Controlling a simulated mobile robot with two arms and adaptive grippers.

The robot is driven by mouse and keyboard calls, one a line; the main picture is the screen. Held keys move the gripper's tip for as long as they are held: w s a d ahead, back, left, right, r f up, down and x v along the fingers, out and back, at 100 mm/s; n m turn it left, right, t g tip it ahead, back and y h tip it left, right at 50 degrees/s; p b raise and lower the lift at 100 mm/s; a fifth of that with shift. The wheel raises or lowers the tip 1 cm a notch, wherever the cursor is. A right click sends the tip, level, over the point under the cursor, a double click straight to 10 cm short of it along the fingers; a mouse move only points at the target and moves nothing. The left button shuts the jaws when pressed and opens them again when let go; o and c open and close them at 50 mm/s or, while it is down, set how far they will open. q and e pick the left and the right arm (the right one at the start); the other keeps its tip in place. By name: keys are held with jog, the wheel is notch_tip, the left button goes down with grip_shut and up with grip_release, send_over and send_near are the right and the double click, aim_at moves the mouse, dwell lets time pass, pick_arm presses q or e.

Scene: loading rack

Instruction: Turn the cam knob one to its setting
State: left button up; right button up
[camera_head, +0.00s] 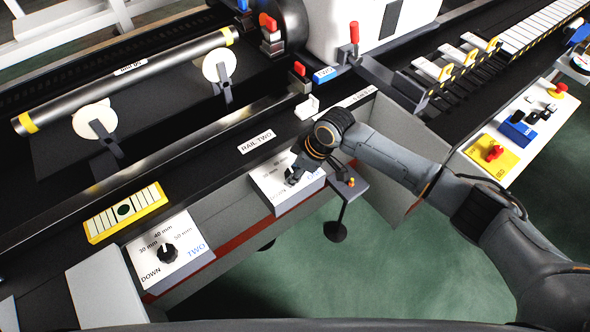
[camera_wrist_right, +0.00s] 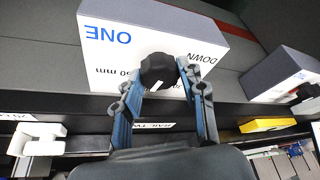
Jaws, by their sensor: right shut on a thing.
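The cam knob one is a black knob (camera_wrist_right: 158,70) on a white box face marked ONE, with DOWN and a mm label beside it in the right wrist view. My right gripper (camera_wrist_right: 160,88) has its two blue-sided fingers on either side of this knob and is shut on it. In the head view the knob one box (camera_head: 284,196) sits at the front edge of the rack. My right gripper (camera_head: 293,177) comes down over it and hides the knob and part of the labels. The knob's exact setting is hard to tell. My left gripper is not in view.
A similar box (camera_head: 185,262) marked TWO with its own black knob (camera_head: 167,252) stands to the left. A yellow-framed striped plate (camera_head: 125,211) lies behind it. A small bracket (camera_head: 347,186) juts out right of box one. A roller (camera_head: 130,75) lies at the back left.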

jog(key=shift+s+r+m+p, duration=0.1)
jog(key=shift+r+m+p, duration=0.1)
jog(key=shift+m+p, duration=0.35)
jog(key=m+t+p, duration=0.1)
jog(key=m+p, duration=0.1)
jog(key=p, duration=0.1)
jog(key=m+h+p, duration=0.1)
jog(key=m+p, duration=0.2)
jog(key=p, duration=0.1)
jog(key=shift+s+a+t, duration=0.1)
jog(key=shift+a+t, duration=0.05)
jog(key=shift+t, duration=0.25)
jog(key=shift+f+m+t+h+p, duration=0.15)
jog(key=shift+m+t+h+p, duration=0.15)
jog(key=shift+m+h+p, duration=0.9)
jog(key=shift+m+y, duration=0.4)
jog(key=shift+m, duration=0.35)
jog(key=o, duration=1.1)
jog(key=shift+o, duration=0.2)
